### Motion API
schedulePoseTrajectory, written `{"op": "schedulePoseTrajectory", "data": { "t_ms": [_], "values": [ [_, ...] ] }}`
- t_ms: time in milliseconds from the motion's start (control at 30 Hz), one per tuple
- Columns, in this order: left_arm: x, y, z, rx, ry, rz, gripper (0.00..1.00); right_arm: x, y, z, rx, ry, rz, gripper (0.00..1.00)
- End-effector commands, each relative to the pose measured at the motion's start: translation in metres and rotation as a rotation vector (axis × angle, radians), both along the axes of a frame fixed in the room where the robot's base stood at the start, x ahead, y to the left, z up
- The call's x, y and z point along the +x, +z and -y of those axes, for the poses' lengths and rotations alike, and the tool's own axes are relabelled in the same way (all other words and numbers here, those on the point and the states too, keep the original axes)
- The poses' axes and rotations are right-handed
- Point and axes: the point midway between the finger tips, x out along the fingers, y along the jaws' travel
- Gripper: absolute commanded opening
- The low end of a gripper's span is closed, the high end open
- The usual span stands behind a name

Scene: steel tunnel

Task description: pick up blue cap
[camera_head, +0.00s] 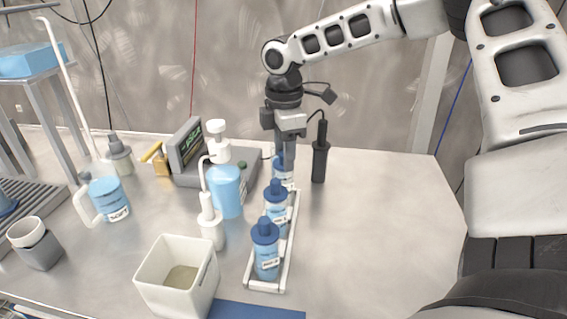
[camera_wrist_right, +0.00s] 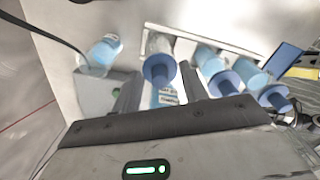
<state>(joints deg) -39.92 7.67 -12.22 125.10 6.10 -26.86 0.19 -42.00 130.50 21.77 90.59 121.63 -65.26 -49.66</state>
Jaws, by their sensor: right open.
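Three bottles with blue caps stand in a row in a white rack (camera_head: 248,284) in the head view. The near blue cap (camera_head: 265,229) and middle blue cap (camera_head: 275,187) show clearly. The far bottle's blue cap (camera_head: 278,161) is partly hidden by my right gripper (camera_head: 288,178), which points down over it. In the right wrist view, that cap (camera_wrist_right: 159,69) lies between the open fingers of my right gripper (camera_wrist_right: 160,74); I cannot tell whether they touch it. The other two caps (camera_wrist_right: 223,83) (camera_wrist_right: 274,97) show to the right. My left gripper is out of view.
A white square bin (camera_head: 160,285) stands front left of the rack, with pump bottle (camera_head: 226,190) behind it. A grey device (camera_head: 188,150) is near the far bottle. A black cylindrical tool (camera_head: 320,160) stands right of my gripper. The table's right side is clear.

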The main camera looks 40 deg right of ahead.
Motion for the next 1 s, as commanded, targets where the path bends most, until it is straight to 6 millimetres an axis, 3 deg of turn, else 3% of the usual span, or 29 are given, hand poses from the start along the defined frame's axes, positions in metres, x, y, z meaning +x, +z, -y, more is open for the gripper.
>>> {"op": "schedulePoseTrajectory", "data": {
  "t_ms": [167,333,733,900,1000],
  "values": [
    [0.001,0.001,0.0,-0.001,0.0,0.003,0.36,0.0,0.0,0.0,0.0,0.0,0.001,0.43],
    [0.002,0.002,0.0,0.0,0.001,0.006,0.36,0.0,0.0,0.0,0.0,0.0,0.001,0.0],
    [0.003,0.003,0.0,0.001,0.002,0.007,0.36,0.001,0.007,0.0,0.0,0.0,0.004,0.0],
    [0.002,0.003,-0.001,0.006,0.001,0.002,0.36,0.001,0.037,-0.001,0.001,0.001,0.008,0.0],
    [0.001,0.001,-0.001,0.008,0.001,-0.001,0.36,-0.003,0.057,-0.02,-0.002,0.007,0.006,0.0]
  ]
}}
